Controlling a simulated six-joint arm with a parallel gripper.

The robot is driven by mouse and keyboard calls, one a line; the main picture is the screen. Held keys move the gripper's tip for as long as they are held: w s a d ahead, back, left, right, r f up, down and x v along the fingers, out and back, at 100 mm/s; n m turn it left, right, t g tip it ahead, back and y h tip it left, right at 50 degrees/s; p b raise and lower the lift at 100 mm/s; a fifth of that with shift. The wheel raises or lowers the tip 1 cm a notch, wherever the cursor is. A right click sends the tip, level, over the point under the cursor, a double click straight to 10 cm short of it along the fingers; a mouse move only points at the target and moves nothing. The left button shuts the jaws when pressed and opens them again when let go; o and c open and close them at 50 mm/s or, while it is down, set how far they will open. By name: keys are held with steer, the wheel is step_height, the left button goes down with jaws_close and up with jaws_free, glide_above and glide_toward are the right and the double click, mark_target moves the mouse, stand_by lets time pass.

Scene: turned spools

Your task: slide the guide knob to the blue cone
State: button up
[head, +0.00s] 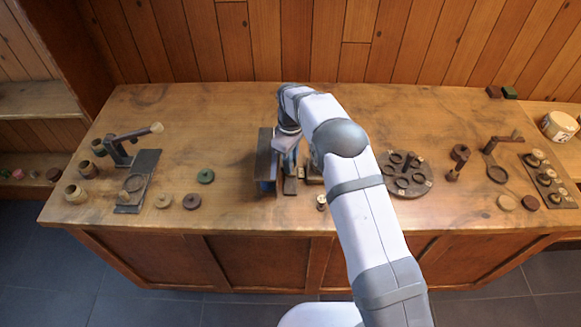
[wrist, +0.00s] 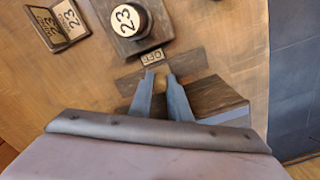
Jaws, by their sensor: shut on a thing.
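My gripper (wrist: 162,78) points down at a dark wooden fixture in the middle of the bench. Its two blue-grey fingers are shut on a small brownish knob (wrist: 162,85), seen only in part between the fingertips; it appears to be the guide knob. A dark bar (wrist: 190,63) with an OFF label (wrist: 152,57) lies just beyond the fingertips. In the head view the fixture's dark upright board (head: 265,155) stands left of my gripper, and my arm hides part of the fixture. I cannot make out a blue cone; only a small blue patch (head: 266,187) shows below the board.
A round dial marked 23 (wrist: 128,20) sits on a dark block beyond the bar. A small frame with 23 (wrist: 60,24) lies farther left. A lever stand (head: 118,152) and a green disc (head: 205,176) are to the left; a round tray (head: 420,188) is to the right.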

mark_target(291, 181)
steer(key=shift+s, duration=1.75)
steer(key=o, duration=0.8)
steer(key=shift+r+p, duration=0.15)
steer(key=shift+p, duration=0.2)
step_height(291, 181, up, 7)
steer(key=p, duration=0.4)
steer(key=shift+p, duration=0.3)
